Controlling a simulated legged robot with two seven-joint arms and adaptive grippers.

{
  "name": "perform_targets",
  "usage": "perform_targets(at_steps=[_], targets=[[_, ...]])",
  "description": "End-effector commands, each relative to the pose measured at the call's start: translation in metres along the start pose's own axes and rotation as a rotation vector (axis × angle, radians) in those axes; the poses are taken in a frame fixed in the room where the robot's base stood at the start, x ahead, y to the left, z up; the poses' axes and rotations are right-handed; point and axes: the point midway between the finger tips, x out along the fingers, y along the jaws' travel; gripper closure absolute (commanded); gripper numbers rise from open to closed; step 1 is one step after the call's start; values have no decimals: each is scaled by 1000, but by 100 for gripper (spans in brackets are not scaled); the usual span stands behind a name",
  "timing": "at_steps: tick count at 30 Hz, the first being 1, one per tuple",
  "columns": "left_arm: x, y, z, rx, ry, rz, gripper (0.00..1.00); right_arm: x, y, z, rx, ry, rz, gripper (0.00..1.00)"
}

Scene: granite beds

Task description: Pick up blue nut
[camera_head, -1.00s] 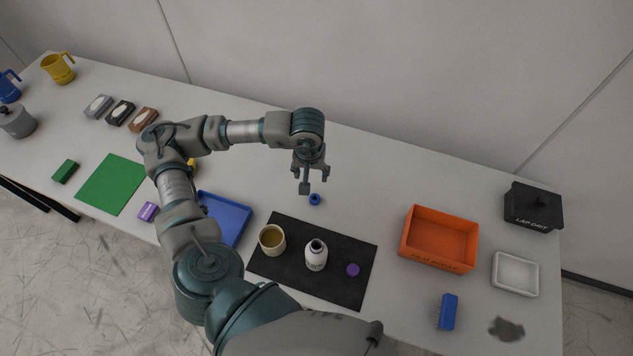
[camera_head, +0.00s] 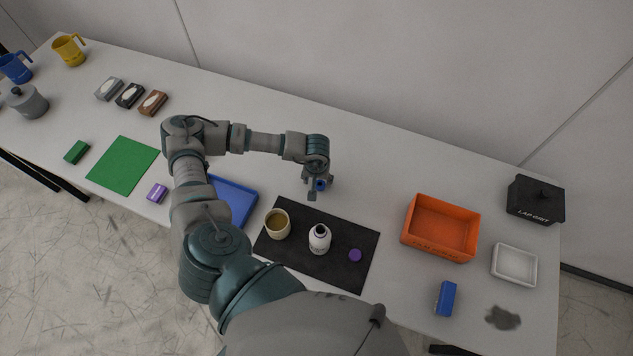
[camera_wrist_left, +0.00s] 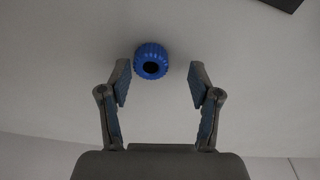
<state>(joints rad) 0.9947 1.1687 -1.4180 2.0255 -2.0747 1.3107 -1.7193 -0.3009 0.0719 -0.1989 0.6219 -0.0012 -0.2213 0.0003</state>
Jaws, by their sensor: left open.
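The blue nut (camera_head: 321,184) is a small ribbed blue ring with a dark hole, lying on the light table behind the black mat. It also shows in the left wrist view (camera_wrist_left: 151,60), between and slightly beyond the fingertips, nearer the left finger. My left gripper (camera_head: 316,188) is low over the table at the nut, partly hiding it in the head view. In the wrist view the left gripper (camera_wrist_left: 160,80) is open, with a finger on each side and nothing held. My right gripper is not in view.
A blue tray (camera_head: 238,200) lies left, an orange bin (camera_head: 440,228) right. Table around the nut is otherwise clear.

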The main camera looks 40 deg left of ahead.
Motion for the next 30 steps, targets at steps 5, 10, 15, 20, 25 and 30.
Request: perform_targets(at_steps=[5,10,15,20,25,30], targets=[[10,2,2,2,1,-1,37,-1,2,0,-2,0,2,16],[12,-2,0,1,-2,3,40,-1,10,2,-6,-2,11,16],[13,-5,-2,0,-3,5,82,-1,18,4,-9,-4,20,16],[13,-5,-2,0,-4,4,100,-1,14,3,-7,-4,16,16],[13,-4,0,0,-6,-1,100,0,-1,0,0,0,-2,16],[-4,-2,-3,-1,-2,1,100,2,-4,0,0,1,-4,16]])
